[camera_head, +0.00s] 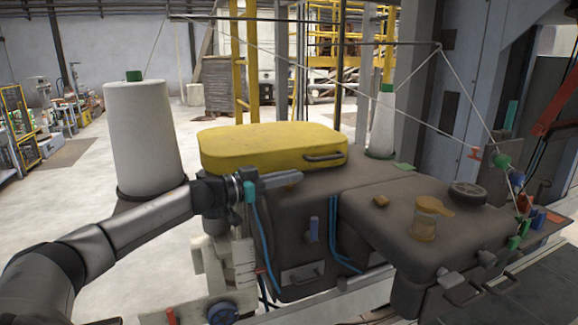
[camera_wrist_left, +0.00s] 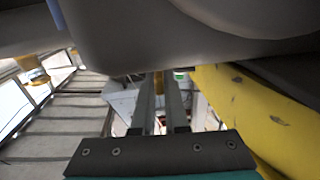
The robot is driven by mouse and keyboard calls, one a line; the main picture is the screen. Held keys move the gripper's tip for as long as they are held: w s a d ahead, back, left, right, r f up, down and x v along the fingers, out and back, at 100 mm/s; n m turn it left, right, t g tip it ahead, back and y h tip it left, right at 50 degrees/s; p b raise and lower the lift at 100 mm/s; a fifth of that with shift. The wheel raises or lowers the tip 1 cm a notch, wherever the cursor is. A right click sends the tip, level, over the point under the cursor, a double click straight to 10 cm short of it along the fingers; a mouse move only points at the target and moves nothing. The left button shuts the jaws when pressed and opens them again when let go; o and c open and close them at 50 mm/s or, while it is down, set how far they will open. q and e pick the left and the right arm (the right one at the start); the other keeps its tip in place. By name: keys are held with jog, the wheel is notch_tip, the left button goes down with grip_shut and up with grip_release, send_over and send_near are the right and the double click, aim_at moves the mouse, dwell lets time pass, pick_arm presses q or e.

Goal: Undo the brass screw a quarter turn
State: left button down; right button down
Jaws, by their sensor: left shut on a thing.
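My left gripper (camera_head: 296,178) reaches in from the left, level with the machine's top, just in front of the yellow cover. In the head view the screw cannot be made out clearly at the fingertips. How far it is turned cannot be seen. My right gripper is not in view.
The yellow cover (camera_head: 265,146) lies right behind my left gripper. A white thread cone (camera_head: 145,140) stands to the left, another (camera_head: 382,125) behind.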

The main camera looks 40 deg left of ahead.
pick_arm(q)
jog(key=shift+d+r+n+t+y+p, duration=0.1)
jog(key=shift+n+t+y+p, duration=0.15)
jog(key=shift+n+y+p, duration=1.35)
jog(key=shift+r+n+t+y+p, duration=0.2)
jog(key=shift+n+y+p, duration=0.5)
jog(key=shift+y+p, duration=1.7)
jog(key=shift+f+n+y+p, duration=0.2)
jog(key=shift+n+y+p, duration=0.4)
jog(key=shift+p, duration=0.6)
jog(key=shift+n+y, duration=0.5)
jog(key=shift+f+n+g+y, duration=0.15)
jog(key=shift+n+g+y, duration=0.45)
jog(key=shift+y, duration=0.5)
jog(key=n+g+y+b, duration=0.1)
jog(key=n+y+b, duration=0.1)
jog(key=shift+f+y, duration=0.15)
jog(key=shift+y, duration=0.25)
jog(key=n+g+y+b, duration=0.6)
jog(key=b, duration=0.8)
jog(key=shift+g, duration=0.25)
jog(key=shift+r+n+g+y+b, duration=0.25)
jog(key=shift+g+y+b, duration=0.25)
jog(key=shift+b, duration=0.7)
jog(key=shift+r, duration=0.1)
